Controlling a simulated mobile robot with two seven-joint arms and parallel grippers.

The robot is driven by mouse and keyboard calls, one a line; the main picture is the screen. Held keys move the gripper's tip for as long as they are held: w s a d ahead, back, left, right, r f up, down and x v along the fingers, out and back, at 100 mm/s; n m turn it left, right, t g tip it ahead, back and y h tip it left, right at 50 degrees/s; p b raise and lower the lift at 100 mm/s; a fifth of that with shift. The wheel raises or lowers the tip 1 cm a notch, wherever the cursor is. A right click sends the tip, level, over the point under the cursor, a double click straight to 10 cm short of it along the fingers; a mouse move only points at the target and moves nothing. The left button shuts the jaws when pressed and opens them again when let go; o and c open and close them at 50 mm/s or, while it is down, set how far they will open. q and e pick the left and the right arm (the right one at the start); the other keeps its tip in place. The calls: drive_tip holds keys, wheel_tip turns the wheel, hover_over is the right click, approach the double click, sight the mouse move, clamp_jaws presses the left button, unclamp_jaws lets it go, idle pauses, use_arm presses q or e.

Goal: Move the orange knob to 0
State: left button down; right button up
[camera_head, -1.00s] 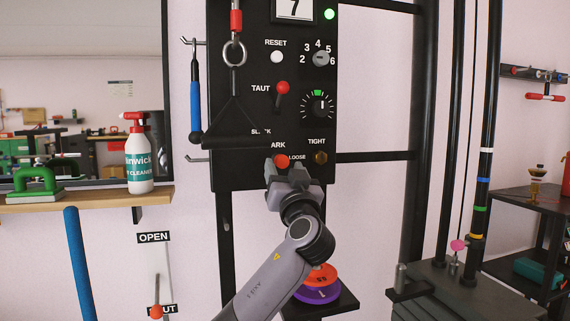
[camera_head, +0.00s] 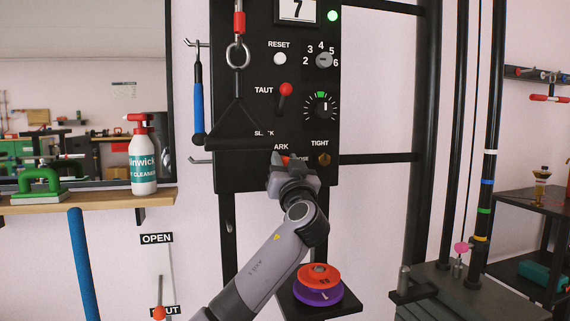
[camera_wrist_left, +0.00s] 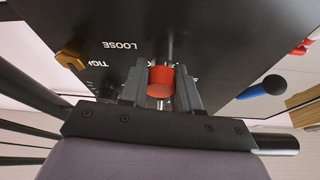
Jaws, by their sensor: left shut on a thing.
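A brass knob (camera_head: 324,159) stands to the right under "TIGHT". I cannot make out a 0 mark. My right gripper is out of view.
Above are a red-tipped lever (camera_head: 286,90), a dial (camera_head: 320,107) and a selector (camera_head: 324,60). A black triangular handle (camera_head: 239,125) hangs left of the knob. Orange and purple discs (camera_head: 319,277) lie on a small shelf below. An OPEN slider has an orange knob (camera_head: 159,313).

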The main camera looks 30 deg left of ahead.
use_arm(q)
drive_tip(key=shift+s+d+f, duration=0.15)
drive_tip(key=shift+s+d, duration=0.05)
drive_tip(key=shift+d, duration=0.15)
drive_tip(key=shift+s+d+b, duration=0.45)
drive_tip(key=shift+s+d, duration=0.1)
drive_tip(key=shift+d, duration=0.1)
drive_tip(key=c, duration=0.8)
unclamp_jaws()
drive_tip(key=shift+s, duration=0.1)
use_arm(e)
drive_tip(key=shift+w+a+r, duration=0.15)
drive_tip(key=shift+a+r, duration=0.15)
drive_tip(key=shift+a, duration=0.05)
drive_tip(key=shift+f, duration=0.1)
